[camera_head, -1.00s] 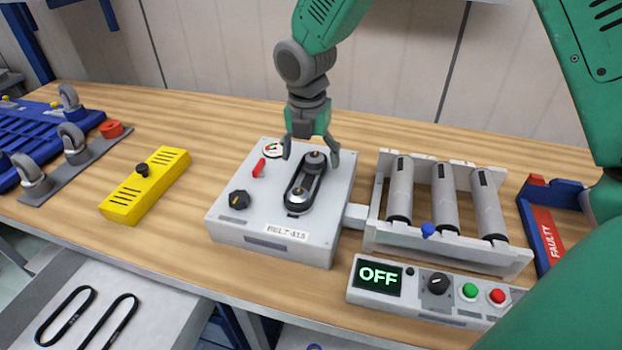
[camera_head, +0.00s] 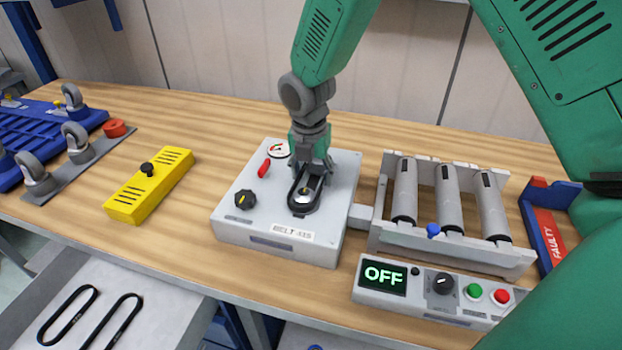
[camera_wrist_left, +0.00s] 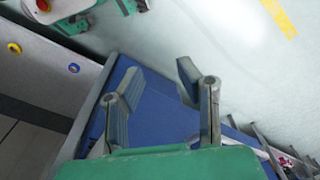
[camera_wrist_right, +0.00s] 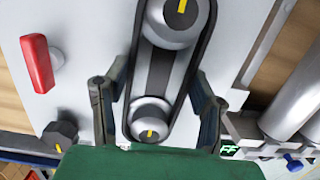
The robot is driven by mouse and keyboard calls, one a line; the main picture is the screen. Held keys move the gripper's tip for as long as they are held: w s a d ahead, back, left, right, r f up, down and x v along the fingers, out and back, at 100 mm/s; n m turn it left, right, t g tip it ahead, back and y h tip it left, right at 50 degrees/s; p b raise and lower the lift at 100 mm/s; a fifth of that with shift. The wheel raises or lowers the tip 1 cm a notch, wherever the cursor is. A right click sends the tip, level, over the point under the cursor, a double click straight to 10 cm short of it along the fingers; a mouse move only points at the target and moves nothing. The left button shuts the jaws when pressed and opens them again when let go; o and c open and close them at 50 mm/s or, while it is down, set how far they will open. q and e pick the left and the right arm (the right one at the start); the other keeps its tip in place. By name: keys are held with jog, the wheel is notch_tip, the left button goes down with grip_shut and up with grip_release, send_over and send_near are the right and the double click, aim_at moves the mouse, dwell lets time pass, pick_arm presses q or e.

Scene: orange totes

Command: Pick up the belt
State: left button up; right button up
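A black belt (camera_head: 291,196) is looped around two pulleys on the grey unit labelled "BELT-415" (camera_head: 233,225). My right gripper (camera_head: 311,178) is above this unit, over the belt's far end and partly hiding it. In the right wrist view, the belt (camera_wrist_right: 134,70) runs between the two fingers of my open right gripper (camera_wrist_right: 156,95). One finger is on each side; whether the right-hand one touches the belt I cannot tell. My left gripper (camera_wrist_left: 160,72) is open and empty in its wrist view and is outside the head view.
Two more black belts (camera_head: 66,314) lie on a light surface at lower left. A roller frame (camera_head: 446,249) and control box reading OFF (camera_head: 383,276) stand right of the unit. A yellow block (camera_head: 124,206) is left of it. A red lever (camera_wrist_right: 37,63) rises beside the belt.

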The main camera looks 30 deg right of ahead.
jog(key=shift+s+a+f, duration=0.1)
jog(key=shift+s, duration=0.2)
jog(key=shift+w+a+r, duration=0.1)
jog(key=shift+w+r, duration=0.05)
jog(key=shift+r, duration=0.4)
jog(key=shift+c, duration=0.6)
notch_tip(320, 180, up, 8)
jog(key=shift+a+r, duration=0.1)
jog(key=shift+c, duration=1.3)
jog(key=shift+d+r, duration=0.2)
jog(key=shift+r, duration=0.3)
